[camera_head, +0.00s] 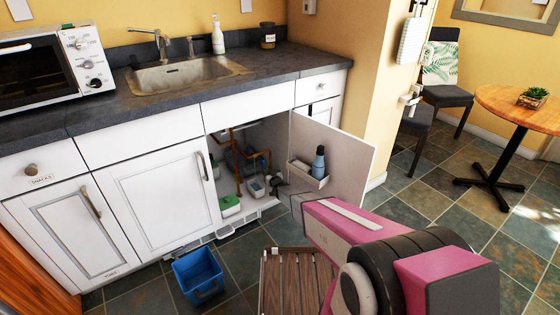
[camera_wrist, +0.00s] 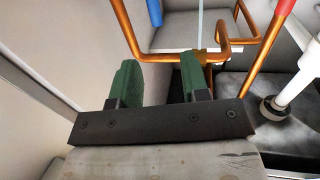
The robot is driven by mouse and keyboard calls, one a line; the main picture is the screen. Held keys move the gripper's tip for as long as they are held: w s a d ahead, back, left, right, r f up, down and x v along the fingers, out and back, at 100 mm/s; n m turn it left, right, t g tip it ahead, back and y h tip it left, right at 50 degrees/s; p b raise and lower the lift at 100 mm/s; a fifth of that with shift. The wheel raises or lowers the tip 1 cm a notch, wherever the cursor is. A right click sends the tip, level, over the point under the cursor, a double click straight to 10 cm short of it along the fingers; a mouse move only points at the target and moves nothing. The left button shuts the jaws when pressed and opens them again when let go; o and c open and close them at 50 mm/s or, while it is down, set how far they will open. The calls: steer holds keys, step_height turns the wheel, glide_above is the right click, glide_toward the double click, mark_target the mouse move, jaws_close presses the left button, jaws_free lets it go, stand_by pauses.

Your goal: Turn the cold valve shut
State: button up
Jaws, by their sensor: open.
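In the wrist view, a copper pipe with a blue sleeve (camera_wrist: 154,12) comes down at the top left, and another with a red sleeve (camera_wrist: 283,8) stands at the top right. A small brass-coloured fitting (camera_wrist: 207,58) sits on the pipework behind my right finger; I cannot tell whether it is the cold valve. No valve handle shows clearly. My gripper (camera_wrist: 158,85) is open, its two green fingers apart with nothing between them, in front of the pipes. In the head view, the copper pipes (camera_head: 238,155) show inside the open cabinet under the sink (camera_head: 190,77).
The cabinet door (camera_head: 345,160) stands open on the right, with a bottle (camera_head: 319,163) in its rack. A green-topped box (camera_head: 230,204) is inside. A blue bin (camera_head: 198,276) and a slatted wooden stool (camera_head: 290,285) stand on the floor. A white drain pipe (camera_wrist: 296,88) is at right.

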steer(key=x, duration=1.1)
steer(key=shift+w+d, duration=0.1)
steer(key=shift+d, duration=0.1)
steer(key=shift+c, duration=0.2)
jaws_close()
